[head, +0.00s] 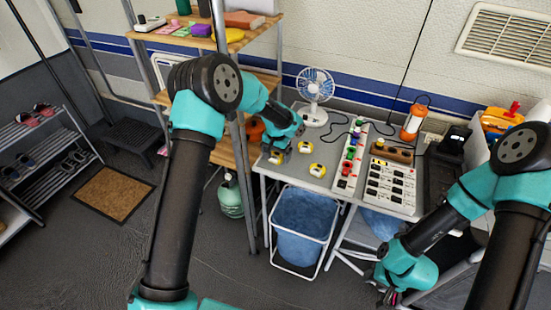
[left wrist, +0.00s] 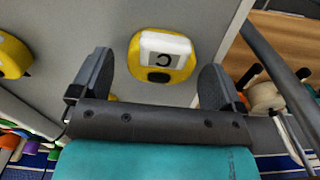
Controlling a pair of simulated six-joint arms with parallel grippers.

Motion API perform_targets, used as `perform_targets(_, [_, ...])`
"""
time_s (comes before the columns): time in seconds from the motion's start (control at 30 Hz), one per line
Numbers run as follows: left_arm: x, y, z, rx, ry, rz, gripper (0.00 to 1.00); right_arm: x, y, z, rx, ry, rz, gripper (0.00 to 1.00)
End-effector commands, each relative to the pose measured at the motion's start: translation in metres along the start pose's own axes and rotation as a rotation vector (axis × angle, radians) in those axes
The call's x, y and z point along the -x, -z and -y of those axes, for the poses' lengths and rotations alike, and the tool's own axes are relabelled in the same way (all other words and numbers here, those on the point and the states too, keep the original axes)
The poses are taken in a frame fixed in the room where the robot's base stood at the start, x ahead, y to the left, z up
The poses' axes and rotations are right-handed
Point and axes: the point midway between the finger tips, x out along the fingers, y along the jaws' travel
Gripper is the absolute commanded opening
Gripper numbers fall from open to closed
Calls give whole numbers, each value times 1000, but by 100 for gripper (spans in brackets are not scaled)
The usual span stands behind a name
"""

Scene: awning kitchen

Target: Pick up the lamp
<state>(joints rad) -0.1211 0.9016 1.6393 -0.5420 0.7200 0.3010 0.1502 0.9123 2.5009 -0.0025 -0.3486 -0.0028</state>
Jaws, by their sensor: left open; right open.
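An orange lamp (head: 412,122) with a pale middle band and a top handle stands upright at the back right of the grey table (head: 333,116). My left gripper (head: 284,145) is well left of it, above the table's left end. Its open fingers, seen in the left wrist view (left wrist: 157,72), point at a small yellow-and-white device (left wrist: 163,62) lying between and beyond the fingertips; contact cannot be told. The lamp is not seen in that view. My right gripper (head: 387,294) is open and empty, low in front of the table's right side.
Two more yellow-and-white devices (head: 304,147) (head: 317,170) lie near the left gripper. A fan (head: 314,88) stands behind them. Power strips (head: 349,160) (head: 391,187) and a brown block (head: 391,151) lie in front of the lamp. A shelf post (head: 241,190) rises at the left.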

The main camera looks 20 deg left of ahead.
Motion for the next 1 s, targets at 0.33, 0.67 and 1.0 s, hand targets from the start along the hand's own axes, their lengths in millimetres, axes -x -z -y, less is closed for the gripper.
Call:
perform_targets(0.33, [-7, 0, 0, 0, 0, 1, 94, 0, 0, 0, 0, 0, 0, 43])
perform_targets(0.67, [-7, 0, 0, 0, 0, 0, 84, 0, 0, 0, 0, 0, 0, 43])
perform_targets(1.0, [-7, 0, 0, 0, 0, 0, 52, 0, 0, 0, 0, 0, 0, 43])
